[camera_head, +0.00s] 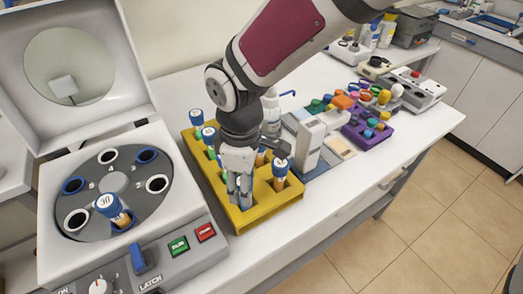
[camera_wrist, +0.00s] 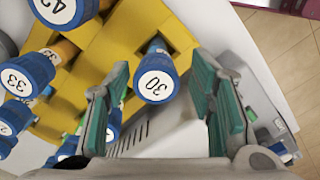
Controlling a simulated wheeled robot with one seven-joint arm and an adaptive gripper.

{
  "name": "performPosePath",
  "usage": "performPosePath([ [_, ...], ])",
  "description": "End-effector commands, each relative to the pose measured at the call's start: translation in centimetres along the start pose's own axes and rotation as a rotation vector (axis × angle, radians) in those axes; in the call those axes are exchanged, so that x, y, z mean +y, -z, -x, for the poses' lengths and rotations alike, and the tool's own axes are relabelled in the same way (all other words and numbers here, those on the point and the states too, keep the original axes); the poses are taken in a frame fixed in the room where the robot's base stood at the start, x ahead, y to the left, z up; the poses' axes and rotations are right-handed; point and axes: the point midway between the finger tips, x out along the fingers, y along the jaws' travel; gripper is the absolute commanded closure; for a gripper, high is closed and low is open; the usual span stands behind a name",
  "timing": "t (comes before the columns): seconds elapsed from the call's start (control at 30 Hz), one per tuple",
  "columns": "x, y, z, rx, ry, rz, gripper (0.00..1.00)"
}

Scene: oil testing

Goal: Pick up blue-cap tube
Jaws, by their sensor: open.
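Several blue-cap tubes stand in a yellow rack (camera_head: 284,196), which also fills the upper left of the wrist view (camera_wrist: 108,52). My gripper (camera_head: 240,190) is over the rack's front part, pointing down. In the wrist view its green-padded fingers (camera_wrist: 160,100) are open. A blue cap marked 30 (camera_wrist: 157,80) shows in the gap between them, apart from both pads. Caps marked 42 (camera_wrist: 58,8) and 33 (camera_wrist: 28,74) lie to the left. In the head view another blue-cap tube marked 30 (camera_head: 109,206) stands in the centrifuge rotor. My fingers partly hide the rack's tubes.
The centrifuge (camera_head: 58,245) with raised lid stands left of the rack. A grey-white device (camera_head: 308,140) stands close to the right of the rack. A purple rack (camera_head: 370,138) with coloured caps is farther right. White table shows in front of the rack.

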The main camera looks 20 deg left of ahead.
Motion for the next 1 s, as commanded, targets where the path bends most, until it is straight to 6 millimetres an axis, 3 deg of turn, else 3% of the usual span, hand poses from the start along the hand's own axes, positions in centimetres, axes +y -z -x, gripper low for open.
performPosePath([
  [0.4, 0.3, 0.4, -4.7, -0.002, 0.002, 0.000, 0.50],
  [0.73, 0.4, 0.4, -5.4, 0.000, 0.000, 0.000, 0.50],
  [0.93, 0.4, 0.4, -5.3, 0.000, 0.000, 0.000, 0.96],
  [1.0, 0.4, 0.4, -5.3, 0.000, 0.000, -0.001, 1.00],
])
